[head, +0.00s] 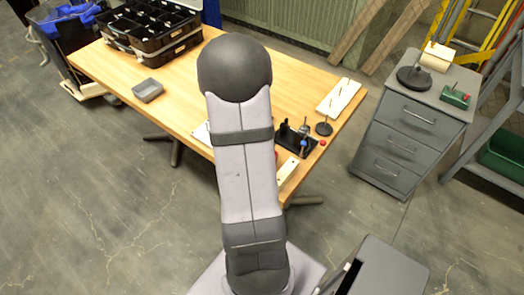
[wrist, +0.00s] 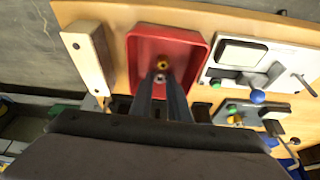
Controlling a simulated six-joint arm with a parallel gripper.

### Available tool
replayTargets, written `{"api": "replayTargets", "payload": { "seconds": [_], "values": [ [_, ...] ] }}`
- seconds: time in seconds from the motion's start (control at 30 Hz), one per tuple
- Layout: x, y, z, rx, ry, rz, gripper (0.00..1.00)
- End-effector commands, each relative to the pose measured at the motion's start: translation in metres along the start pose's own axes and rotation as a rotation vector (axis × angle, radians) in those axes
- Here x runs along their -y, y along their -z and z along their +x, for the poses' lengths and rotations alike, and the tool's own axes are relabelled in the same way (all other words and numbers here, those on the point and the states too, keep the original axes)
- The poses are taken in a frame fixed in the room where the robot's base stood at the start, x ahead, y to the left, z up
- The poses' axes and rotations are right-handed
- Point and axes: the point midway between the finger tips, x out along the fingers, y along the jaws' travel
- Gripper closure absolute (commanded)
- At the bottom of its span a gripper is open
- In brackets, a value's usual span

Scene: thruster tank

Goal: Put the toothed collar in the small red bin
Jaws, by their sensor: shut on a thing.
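The small red bin (wrist: 190,45) shows in the wrist view, at the upper middle on the wooden table. My gripper (wrist: 163,82) points at it, its two dark fingers close together and seen over the bin's near part. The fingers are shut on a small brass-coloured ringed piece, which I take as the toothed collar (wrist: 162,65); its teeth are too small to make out. It appears over the bin's floor; its height above the floor cannot be told. In the head view my own arm hides the gripper, the collar and most of the bin.
In the wrist view a pale block (wrist: 88,58) stands left of the bin and a white panel (wrist: 222,70) right of it. In the head view the wooden table (head: 178,88) also holds a grey tray (head: 147,93), black cases (head: 150,28) and a black fixture (head: 297,138).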

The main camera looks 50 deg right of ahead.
Motion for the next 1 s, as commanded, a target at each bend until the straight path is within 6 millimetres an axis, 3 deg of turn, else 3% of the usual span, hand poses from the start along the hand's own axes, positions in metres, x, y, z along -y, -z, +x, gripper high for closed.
{"api": "replayTargets", "payload": {
  "seconds": [0.1, 0.13, 0.2, 0.67, 1.0],
  "values": [
    [0.0, -0.001, 0.003, 0.0, 0.0, 0.0, 1.0],
    [0.0, -0.001, 0.003, 0.0, 0.0, 0.0, 0.79],
    [0.0, -0.001, 0.002, 0.0, 0.0, 0.0, 0.65],
    [0.0, 0.001, -0.003, 0.0, 0.0, 0.0, 0.65],
    [0.001, 0.002, -0.056, -0.005, 0.004, 0.001, 0.65]
  ]
}}
